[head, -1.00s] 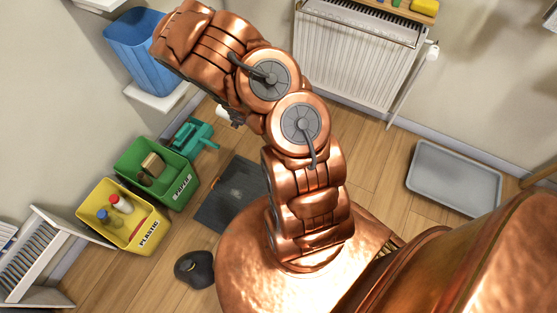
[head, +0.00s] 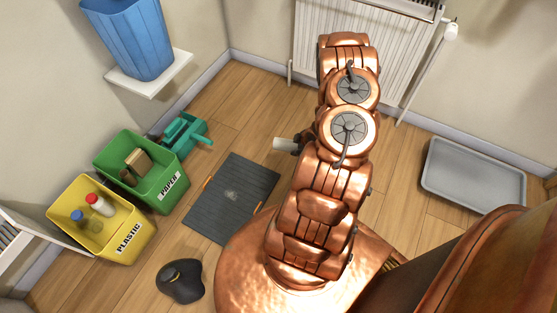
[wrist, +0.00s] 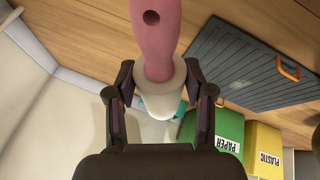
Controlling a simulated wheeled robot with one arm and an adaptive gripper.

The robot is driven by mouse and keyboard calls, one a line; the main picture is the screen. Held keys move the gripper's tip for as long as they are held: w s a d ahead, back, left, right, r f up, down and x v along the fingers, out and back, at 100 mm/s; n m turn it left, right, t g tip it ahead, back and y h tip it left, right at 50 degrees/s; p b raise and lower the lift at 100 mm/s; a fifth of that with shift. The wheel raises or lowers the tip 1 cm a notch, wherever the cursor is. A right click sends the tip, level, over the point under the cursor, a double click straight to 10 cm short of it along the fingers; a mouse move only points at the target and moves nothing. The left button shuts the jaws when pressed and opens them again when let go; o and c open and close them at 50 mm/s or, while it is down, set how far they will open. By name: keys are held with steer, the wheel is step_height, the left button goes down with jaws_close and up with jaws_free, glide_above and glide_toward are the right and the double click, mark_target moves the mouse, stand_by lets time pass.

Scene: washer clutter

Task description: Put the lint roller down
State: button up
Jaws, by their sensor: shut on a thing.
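The lint roller has a pink handle (wrist: 156,35) with a hole near its end and a white roll (wrist: 160,102). In the wrist view, my gripper (wrist: 160,82) is shut on it, one dark finger on each side of the white roll. The handle points up and out of the picture. In the head view, a small white part of the roller (head: 285,144) shows left of my arm, above the floor. My arm hides most of my gripper and the handle there.
A dark mat (head: 235,198) with orange handles lies on the wooden floor. Green paper (head: 172,190) and yellow plastic (head: 127,240) bins stand left, by a teal container (head: 182,135). Floor between mat and radiator looks clear.

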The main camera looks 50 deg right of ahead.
steer(key=shift+n+y, duration=0.3)
steer(key=shift+n, duration=0.3)
steer(key=s+d+f+b, duration=0.1)
steer(key=s+f, duration=0.1)
steer(key=f, duration=0.1)
steer(key=s+d+f+b, duration=0.1)
steer(key=s+f+b, duration=0.1)
steer(key=s+f, duration=0.1)
steer(key=s+d+f+b, duration=0.1)
steer(key=s+f+b, duration=0.1)
steer(key=f, duration=0.3)
steer(key=shift+s+d, duration=0.2)
steer(key=shift+s, duration=0.2)
steer(key=b, duration=0.5)
glide_above(288, 155)
steer(key=shift+f, duration=0.65)
steer(key=shift+w+f+b, duration=0.15)
steer(key=shift+f+b, duration=0.8)
steer(key=shift+f, duration=0.85)
steer(key=shift+r, duration=0.1)
steer(key=o, duration=1.4)
steer(key=shift+o, duration=0.2)
